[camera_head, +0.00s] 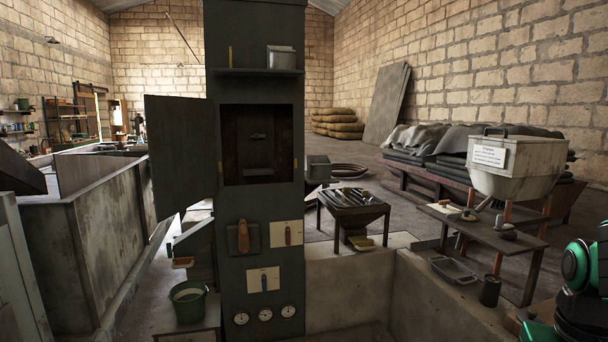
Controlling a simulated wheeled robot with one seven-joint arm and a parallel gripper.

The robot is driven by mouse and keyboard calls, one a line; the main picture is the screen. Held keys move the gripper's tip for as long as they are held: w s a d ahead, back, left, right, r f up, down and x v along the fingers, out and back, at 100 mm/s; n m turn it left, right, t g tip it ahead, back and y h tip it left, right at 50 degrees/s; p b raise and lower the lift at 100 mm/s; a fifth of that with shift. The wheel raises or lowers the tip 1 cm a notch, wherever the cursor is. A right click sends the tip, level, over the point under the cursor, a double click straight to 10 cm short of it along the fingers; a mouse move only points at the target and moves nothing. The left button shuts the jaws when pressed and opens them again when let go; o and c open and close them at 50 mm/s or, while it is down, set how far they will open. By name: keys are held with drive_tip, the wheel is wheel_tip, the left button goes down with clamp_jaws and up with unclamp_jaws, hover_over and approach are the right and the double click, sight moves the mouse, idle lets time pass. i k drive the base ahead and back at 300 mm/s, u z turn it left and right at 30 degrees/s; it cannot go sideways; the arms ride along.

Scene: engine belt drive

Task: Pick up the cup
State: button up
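A small dark open-topped cylinder (490,290), the most cup-like thing in view, stands upright on the pale ledge at the lower right. I cannot tell for certain that it is the cup. Part of my black and green arm shows at the right edge, to the right of this cylinder and apart from it. My gripper is not in view.
A grey tray (453,270) sits left of the cylinder. A wooden table (520,243) with small items and a large bin (517,168) stand behind. A dark cabinet (262,205) with an open door fills the centre. A green bucket (188,301) stands lower left.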

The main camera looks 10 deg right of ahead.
sight(319, 166)
drive_tip(key=u, duration=0.85)
drive_tip(key=i, duration=2)
drive_tip(key=z, duration=2.3)
